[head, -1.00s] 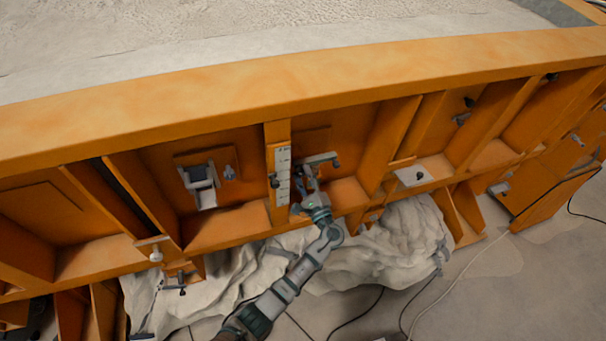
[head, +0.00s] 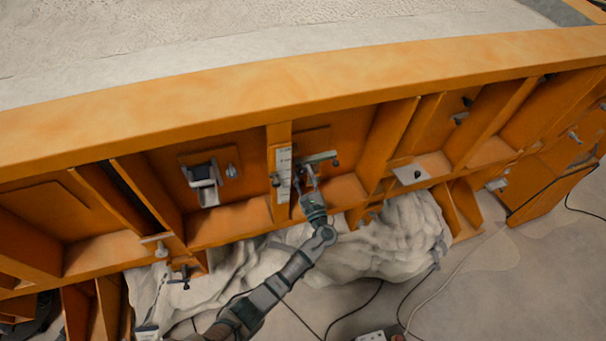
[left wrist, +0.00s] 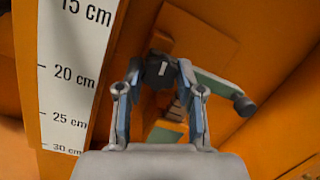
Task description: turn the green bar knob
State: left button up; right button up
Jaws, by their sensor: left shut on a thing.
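The green bar knob (head: 320,157) is on the orange frame, right of the scale strip. In the left wrist view the pale green bar (left wrist: 216,86) slants down to the right and ends in a dark round tip. My left gripper (head: 306,178) reaches up to it from below. In the left wrist view its two fingers (left wrist: 160,72) are closed in around the dark middle part of the knob. The fingers hide part of the bar, and the exact contact is hard to see. My right gripper is not in view.
A white scale strip (left wrist: 72,75) with centimetre marks is just left of the fingers. Orange ribs (head: 388,140) flank the bay. A grey bracket (head: 203,183) is farther left. Crumpled pale cloth (head: 395,240) lies below, and cables run across the floor.

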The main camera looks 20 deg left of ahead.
pick_arm(q)
jog(key=shift+f, duration=0.35)
dwell(0.3)
jog(key=o, duration=0.9)
jog(key=shift+w, duration=0.1)
jog(key=shift+d, duration=0.15)
jog(key=v, duration=1.1)
jog(key=shift+s+d+f, duration=0.1)
jog(key=shift+s+d, duration=0.1)
jog(key=shift+s, duration=0.15)
